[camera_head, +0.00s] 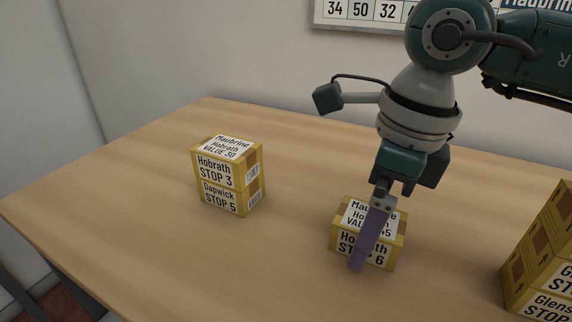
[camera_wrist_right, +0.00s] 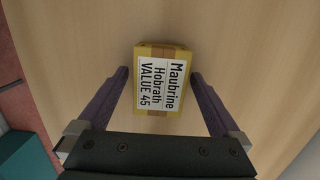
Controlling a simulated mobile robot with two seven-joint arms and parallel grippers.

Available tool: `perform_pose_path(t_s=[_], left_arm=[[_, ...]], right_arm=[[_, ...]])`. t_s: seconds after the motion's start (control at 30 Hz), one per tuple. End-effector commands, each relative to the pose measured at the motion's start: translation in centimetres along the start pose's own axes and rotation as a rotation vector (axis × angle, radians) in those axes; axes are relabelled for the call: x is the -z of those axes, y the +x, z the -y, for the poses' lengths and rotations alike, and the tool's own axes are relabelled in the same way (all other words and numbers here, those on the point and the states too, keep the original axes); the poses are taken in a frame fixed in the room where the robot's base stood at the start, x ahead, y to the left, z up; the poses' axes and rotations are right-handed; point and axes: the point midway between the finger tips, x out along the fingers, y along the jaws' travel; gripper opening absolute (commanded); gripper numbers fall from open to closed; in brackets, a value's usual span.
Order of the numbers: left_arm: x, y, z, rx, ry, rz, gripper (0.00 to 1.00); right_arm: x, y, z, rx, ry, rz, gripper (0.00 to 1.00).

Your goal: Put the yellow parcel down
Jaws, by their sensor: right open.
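The yellow parcel (camera_head: 390,250) with a brown tape strip and white labels stands on the wooden table at the centre right. Its front label is partly hidden by a gripper finger and seems to read Hobrath STOP 6. In the right wrist view the parcel (camera_wrist_right: 160,80) shows its top label, Maubrine Hobrath VALUE 45. My right gripper (camera_head: 362,240) comes down over it, and in the wrist view its purple fingers (camera_wrist_right: 158,80) are open, one on each side of the parcel, with a gap to each side. My left gripper is not in view.
Two stacked yellow parcels (camera_head: 228,177), STOP 3 on STOP 5, stand at the left. More stacked parcels (camera_head: 540,262) stand at the right edge. A white board (camera_head: 360,12) with numbers hangs on the wall.

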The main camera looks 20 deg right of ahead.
Motion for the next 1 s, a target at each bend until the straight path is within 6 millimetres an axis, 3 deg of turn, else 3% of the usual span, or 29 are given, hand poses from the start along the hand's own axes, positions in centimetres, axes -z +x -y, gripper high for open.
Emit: perform_pose_path(t_s=[0.27,0.7,1.0], left_arm=[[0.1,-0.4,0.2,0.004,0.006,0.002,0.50],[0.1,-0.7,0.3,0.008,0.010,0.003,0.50],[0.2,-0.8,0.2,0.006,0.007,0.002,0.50]], right_arm=[[-0.1,-1.6,0.1,0.004,0.000,0.003,1.00],[-0.1,-10.7,0.1,0.003,0.001,0.002,1.00],[0.0,-12.4,0.0,0.001,0.000,0.000,1.00]])
